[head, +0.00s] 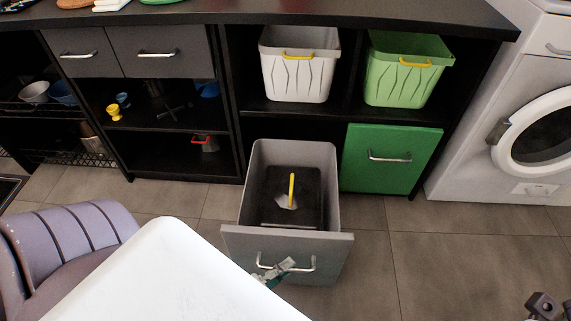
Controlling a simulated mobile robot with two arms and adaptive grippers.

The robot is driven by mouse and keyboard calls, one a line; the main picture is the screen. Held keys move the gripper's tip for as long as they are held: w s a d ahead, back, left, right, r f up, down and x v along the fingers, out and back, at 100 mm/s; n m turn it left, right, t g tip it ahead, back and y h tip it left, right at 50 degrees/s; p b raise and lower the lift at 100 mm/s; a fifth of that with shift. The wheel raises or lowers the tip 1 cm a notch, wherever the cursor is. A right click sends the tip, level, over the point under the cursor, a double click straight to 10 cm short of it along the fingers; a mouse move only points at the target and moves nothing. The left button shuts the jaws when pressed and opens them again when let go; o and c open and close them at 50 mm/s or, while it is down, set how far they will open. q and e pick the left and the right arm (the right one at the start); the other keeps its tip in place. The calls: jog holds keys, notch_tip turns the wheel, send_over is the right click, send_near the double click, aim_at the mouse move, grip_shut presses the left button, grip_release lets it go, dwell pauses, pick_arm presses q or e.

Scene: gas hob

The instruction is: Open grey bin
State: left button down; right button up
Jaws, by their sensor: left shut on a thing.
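The grey bin (287,240) is a pull-out drawer under the dark counter. It stands well out from the cabinet, over the floor tiles, and its inside shows from above. A black box (272,212) with a yellow upright piece (291,190) is inside it. A metal bar handle (304,266) runs across its front panel. My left gripper (281,268) is at the left part of this handle and shut on it; the white surface in front hides part of the arm. Dark parts of my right gripper (544,306) show at the bottom right corner, and its fingers are unclear.
A closed green drawer (392,174) is right of the grey bin. White (300,75) and green baskets (404,85) stand on the shelf above. A white table corner (165,280) and a purple chair (60,250) fill the lower left. A washing machine (500,170) stands at right.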

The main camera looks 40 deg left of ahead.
pick_arm(q)
jog(key=c, duration=1.2)
grip_release()
jog(key=v, duration=1.2)
